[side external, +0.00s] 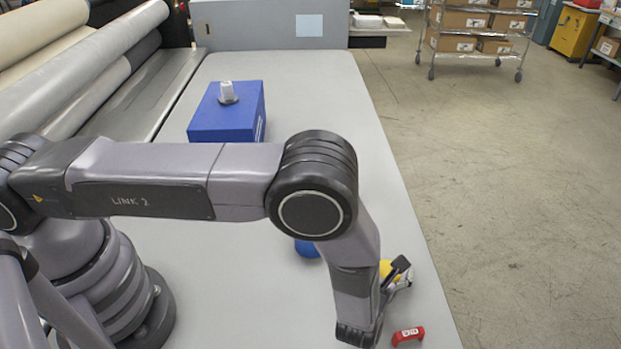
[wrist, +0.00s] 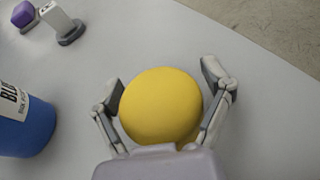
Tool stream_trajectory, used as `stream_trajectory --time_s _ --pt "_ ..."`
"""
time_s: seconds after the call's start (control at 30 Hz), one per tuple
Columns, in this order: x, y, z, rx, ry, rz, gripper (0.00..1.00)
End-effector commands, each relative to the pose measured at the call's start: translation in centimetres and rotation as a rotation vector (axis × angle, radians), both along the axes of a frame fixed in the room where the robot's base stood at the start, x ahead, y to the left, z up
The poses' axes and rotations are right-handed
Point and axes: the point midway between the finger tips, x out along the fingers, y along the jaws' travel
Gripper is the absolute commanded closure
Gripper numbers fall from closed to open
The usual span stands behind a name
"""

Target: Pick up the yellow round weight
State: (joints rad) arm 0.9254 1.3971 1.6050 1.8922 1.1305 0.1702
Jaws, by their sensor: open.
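The yellow round weight (wrist: 162,104) fills the middle of the wrist view, on the grey table. My gripper (wrist: 168,88) is open, with one finger on each side of the weight. A narrow gap seems to show beside the right finger; whether the left finger touches I cannot tell. In the side external view only a small part of the yellow weight (side external: 386,268) shows behind my arm and my gripper (side external: 402,275), near the table's right edge.
A blue cylinder (wrist: 24,125) with a label stands left of the weight. A grey-white piece on a dark base (wrist: 66,24) and a purple object (wrist: 22,14) lie beyond. A red piece (side external: 408,336) is near the gripper. A blue box (side external: 228,118) stands farther back on the table (side external: 330,100).

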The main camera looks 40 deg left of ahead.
Motion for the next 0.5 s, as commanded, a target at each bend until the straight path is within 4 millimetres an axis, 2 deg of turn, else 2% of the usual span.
stream_trajectory --time_s 0.1,0.5 --pt "-0.03 -0.01 0.00 0.000 0.000 0.000 0.21" --pt "-0.06 0.00 0.02 0.000 0.000 0.001 0.73"
